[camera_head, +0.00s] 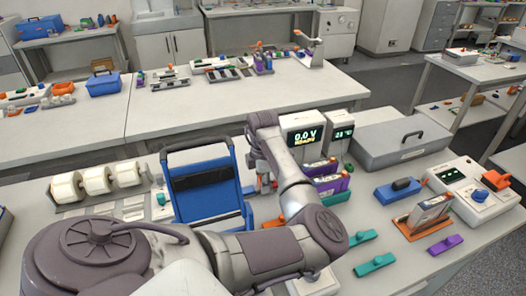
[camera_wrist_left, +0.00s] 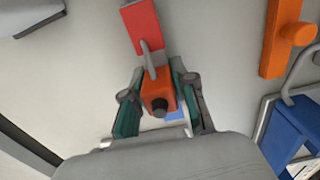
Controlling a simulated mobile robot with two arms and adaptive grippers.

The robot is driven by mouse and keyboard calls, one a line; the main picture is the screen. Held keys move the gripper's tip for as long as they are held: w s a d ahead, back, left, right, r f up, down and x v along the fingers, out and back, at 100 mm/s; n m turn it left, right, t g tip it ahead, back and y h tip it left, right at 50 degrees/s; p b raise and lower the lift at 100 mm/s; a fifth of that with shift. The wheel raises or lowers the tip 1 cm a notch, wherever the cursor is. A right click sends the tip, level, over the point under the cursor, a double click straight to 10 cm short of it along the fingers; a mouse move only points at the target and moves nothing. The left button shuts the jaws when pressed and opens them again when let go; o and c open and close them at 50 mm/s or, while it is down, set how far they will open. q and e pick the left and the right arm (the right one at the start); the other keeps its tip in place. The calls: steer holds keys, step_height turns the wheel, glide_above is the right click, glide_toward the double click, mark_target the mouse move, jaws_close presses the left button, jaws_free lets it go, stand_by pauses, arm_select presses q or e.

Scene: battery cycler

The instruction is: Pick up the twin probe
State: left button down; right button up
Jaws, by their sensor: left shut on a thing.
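In the left wrist view an orange block with a black round end, which looks like the twin probe (camera_wrist_left: 158,92), sits between the green-padded fingers of my left gripper (camera_wrist_left: 160,88). The gripper is shut on it. A thin grey prong runs from the block toward a red block (camera_wrist_left: 140,26); I cannot tell whether they touch. In the head view my left arm reaches over the bench, and my left gripper (camera_head: 264,184) is small and partly hidden beside the blue rack. The probe cannot be made out there. My right gripper is not in view.
A blue folding rack (camera_head: 202,182) stands left of the gripper. The display unit reading 0.0 V (camera_head: 304,136) and purple trays (camera_head: 330,184) are close on its right. A grey lidded case (camera_head: 402,146) is farther right. White rolls (camera_head: 97,180) stand at left.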

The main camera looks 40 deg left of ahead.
arm_select(q)
steer(key=shift+r, duration=0.15)
steer(key=shift+r, duration=0.3)
step_height(320, 180, up, 27)
steer(key=b, duration=0.1)
steer(key=shift+r, duration=0.1)
